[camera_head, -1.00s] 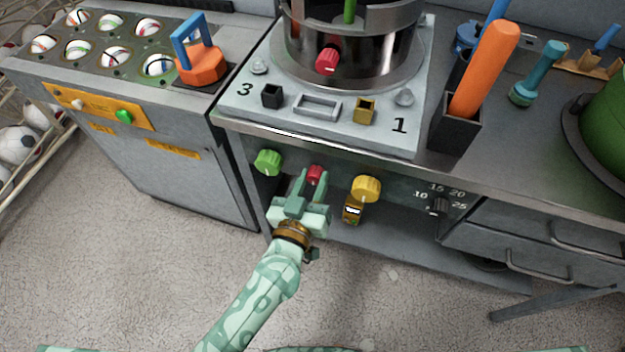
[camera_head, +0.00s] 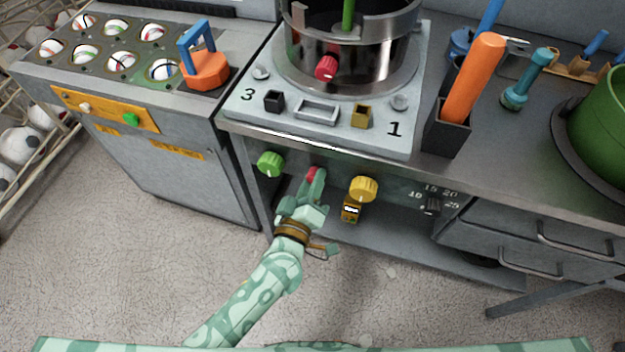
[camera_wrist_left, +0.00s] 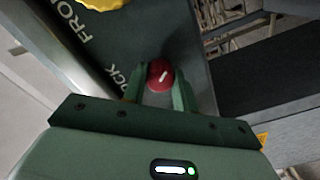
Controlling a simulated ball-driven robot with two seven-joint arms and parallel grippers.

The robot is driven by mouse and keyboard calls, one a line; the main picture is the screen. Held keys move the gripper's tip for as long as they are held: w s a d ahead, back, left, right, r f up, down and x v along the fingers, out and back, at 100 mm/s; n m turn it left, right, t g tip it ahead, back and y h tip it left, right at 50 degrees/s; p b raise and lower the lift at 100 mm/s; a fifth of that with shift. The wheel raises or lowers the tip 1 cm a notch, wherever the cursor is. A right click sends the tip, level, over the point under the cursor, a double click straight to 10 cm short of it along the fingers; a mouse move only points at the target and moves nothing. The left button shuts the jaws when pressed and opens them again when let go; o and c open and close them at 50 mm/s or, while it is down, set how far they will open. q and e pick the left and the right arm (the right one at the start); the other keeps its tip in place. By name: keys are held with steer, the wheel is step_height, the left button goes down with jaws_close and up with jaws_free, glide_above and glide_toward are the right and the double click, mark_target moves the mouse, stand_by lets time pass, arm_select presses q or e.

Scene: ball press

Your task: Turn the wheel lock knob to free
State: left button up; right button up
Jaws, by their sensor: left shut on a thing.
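The red knob (camera_head: 313,174) sits on the press's front panel between a green knob (camera_head: 270,163) and a yellow knob (camera_head: 363,189). In the left wrist view the red knob (camera_wrist_left: 160,74) shows a white pointer mark, with part of a label reading "OCK" beside it. My left gripper (camera_head: 316,184) is shut on the red knob, one finger on each side of it. In the head view the fingers are seen edge-on and hide part of the knob. My right gripper is not in view.
Above the panel is the press top (camera_head: 385,143) with its metal drum (camera_head: 352,65). A dark dial (camera_head: 431,206) with numbers is farther right. Drawers (camera_head: 550,232) stand at the right. Open floor lies in front.

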arm_select(q)
steer(key=n, duration=1)
stand_by(0.7)
steer(key=o, duration=1)
steer(key=shift+c, duration=0.2)
steer(key=p+v, duration=0.2)
steer(key=v, duration=1.4)
steer(key=shift+s, duration=0.2)
